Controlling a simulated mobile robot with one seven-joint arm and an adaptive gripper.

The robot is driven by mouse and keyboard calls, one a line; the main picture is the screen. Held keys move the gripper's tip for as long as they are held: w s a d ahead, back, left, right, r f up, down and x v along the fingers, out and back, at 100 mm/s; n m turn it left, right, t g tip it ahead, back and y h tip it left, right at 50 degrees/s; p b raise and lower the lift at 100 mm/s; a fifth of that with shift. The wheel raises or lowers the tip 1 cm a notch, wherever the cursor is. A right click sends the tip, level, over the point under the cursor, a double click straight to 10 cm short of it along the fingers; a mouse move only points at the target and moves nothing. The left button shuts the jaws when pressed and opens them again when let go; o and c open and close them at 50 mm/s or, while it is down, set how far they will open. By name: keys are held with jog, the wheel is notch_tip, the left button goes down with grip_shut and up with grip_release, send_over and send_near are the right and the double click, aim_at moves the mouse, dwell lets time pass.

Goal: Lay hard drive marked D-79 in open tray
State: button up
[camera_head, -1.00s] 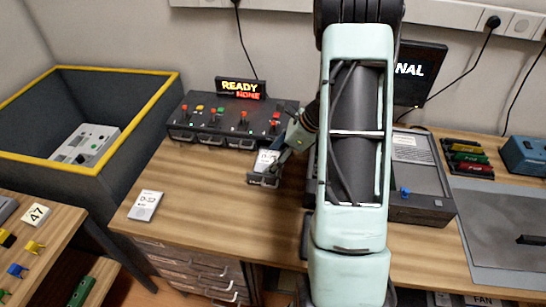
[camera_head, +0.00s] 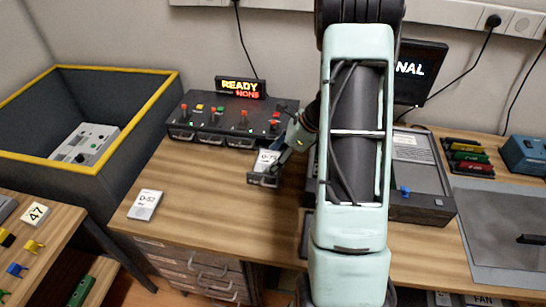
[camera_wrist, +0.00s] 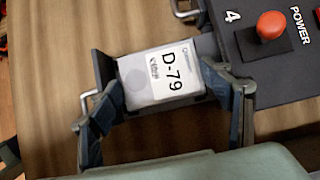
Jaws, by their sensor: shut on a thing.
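The hard drive marked D-79 (camera_wrist: 160,75) is a light grey block with a white label. It also shows in the head view (camera_head: 267,158), at the open tray (camera_head: 262,180). In the wrist view the tray's dark front plate (camera_wrist: 103,70) and handle stand at the drive's left end, next to bay 4 of the dark drive unit (camera_wrist: 262,65). My gripper (camera_wrist: 160,92) is shut on the drive, one finger at each end. The drive looks flat and in line with the tray; whether it rests on the tray floor I cannot tell.
Another drive (camera_head: 145,204) lies on the bench at the left. A yellow-rimmed bin (camera_head: 120,75) is at the left.

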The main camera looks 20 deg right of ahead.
jog(key=shift+f, duration=0.15)
dwell(0.6)
jog(key=o, duration=1.5)
jog(key=shift+c, duration=1.4)
jog(key=shift+o, duration=0.3)
jog(key=shift+w+r+p, duration=0.1)
jog(key=shift+r+p, duration=0.3)
jog(key=shift+r, duration=0.25)
jog(key=shift+r+p, duration=2.75)
jog(key=shift+r, duration=0.7)
